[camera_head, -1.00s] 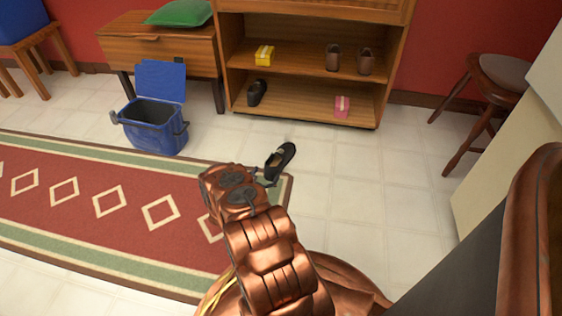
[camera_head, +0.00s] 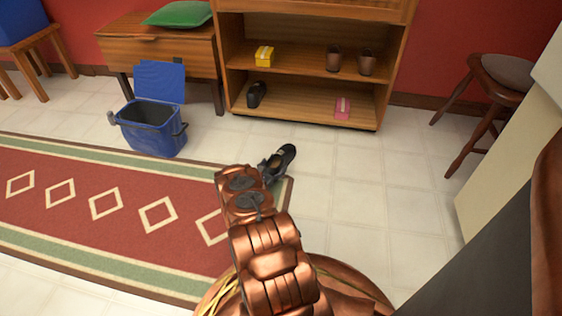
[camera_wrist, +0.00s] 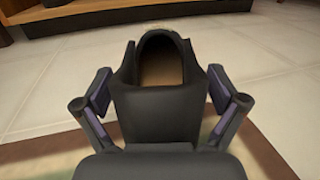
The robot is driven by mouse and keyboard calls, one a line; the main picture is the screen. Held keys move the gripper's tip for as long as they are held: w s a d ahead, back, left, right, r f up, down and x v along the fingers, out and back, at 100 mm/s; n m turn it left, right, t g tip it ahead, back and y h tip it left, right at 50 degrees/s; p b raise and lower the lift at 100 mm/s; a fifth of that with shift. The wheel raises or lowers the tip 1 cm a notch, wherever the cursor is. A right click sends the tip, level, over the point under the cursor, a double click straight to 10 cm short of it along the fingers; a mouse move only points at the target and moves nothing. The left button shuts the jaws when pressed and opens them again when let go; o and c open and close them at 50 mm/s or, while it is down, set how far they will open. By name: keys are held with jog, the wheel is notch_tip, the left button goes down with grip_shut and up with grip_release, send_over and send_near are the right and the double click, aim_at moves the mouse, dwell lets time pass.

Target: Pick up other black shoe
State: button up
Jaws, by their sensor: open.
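A black shoe (camera_head: 287,153) lies on the floor at the corner of the rug, partly hidden behind my gripper (camera_head: 267,168) in the head view. Another black shoe (camera_head: 257,94) rests on the lower shelf of the wooden shelf unit (camera_head: 310,112).
A blue bin (camera_head: 155,138) with a raised lid stands left, by the red rug (camera_head: 90,215). Brown shoes (camera_head: 333,59), a yellow box (camera_head: 264,56) and a pink box (camera_head: 342,107) sit on the shelves. A stool (camera_head: 478,120) stands right; the tiled floor between is clear.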

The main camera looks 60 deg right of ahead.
jog(key=shift+c, duration=0.4)
jog(key=c, duration=1.3)
